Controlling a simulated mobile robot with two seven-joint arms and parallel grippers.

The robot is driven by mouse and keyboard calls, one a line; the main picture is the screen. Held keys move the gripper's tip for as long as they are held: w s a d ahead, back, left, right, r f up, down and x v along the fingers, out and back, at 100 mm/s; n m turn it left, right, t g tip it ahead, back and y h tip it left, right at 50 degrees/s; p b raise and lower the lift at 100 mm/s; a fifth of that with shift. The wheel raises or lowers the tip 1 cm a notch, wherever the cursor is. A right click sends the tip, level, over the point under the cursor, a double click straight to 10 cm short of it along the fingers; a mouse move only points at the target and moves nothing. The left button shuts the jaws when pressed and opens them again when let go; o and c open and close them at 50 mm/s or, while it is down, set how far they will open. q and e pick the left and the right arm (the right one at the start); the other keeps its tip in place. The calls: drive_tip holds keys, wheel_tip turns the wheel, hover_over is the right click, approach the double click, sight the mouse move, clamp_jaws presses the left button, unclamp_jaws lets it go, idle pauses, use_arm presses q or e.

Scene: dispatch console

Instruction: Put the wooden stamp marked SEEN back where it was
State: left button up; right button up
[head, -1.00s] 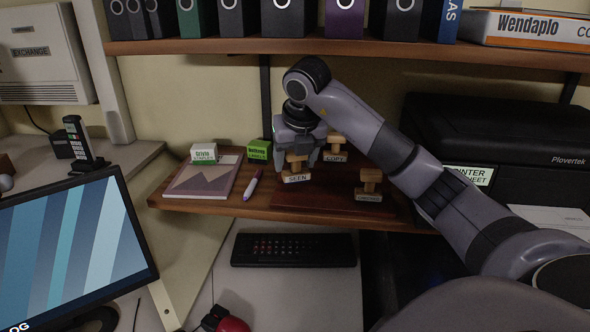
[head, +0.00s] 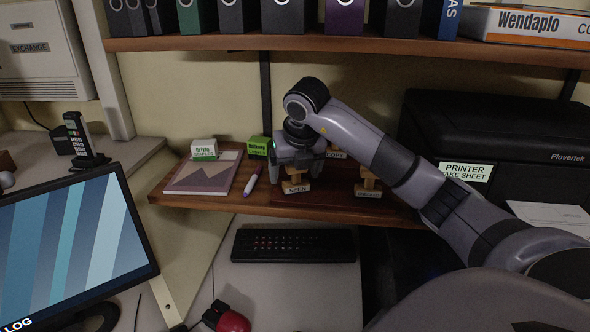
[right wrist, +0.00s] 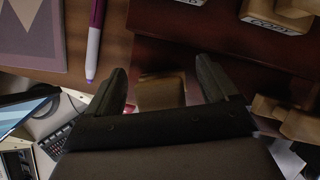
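The wooden SEEN stamp (head: 297,188) is at the front left of the dark red-brown tray (head: 335,204) on the shelf, label facing me. My right gripper (head: 298,170) is above it, fingers spread on either side of its handle. In the right wrist view a wooden block (right wrist: 161,92), likely this stamp, shows between the open fingers (right wrist: 165,85) with a gap on each side. Whether its base rests flat is hard to see. The COPY stamp (head: 336,154) is behind to the right, and a third stamp (head: 368,184) is at the right. My left gripper is not in view.
A notebook (head: 203,176), a purple-and-white marker (head: 251,184) and a green block (head: 258,147) lie left of the tray. The printer (head: 500,130) stands at the right. An upper shelf (head: 350,52) with binders runs above. A keyboard (head: 294,246) is below.

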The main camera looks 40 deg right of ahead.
drive_tip(key=shift+r, duration=0.1)
drive_tip(key=shift+r, duration=0.25)
drive_tip(key=v, duration=0.4)
drive_tip(key=shift+s+a+r, duration=0.1)
drive_tip(key=shift+r, duration=0.2)
drive_tip(key=s+a+b, duration=0.1)
drive_tip(key=s+a, duration=0.4)
drive_tip(key=s, duration=0.5)
drive_tip(key=shift+s+a+b, duration=0.35)
drive_tip(key=shift+a, duration=0.05)
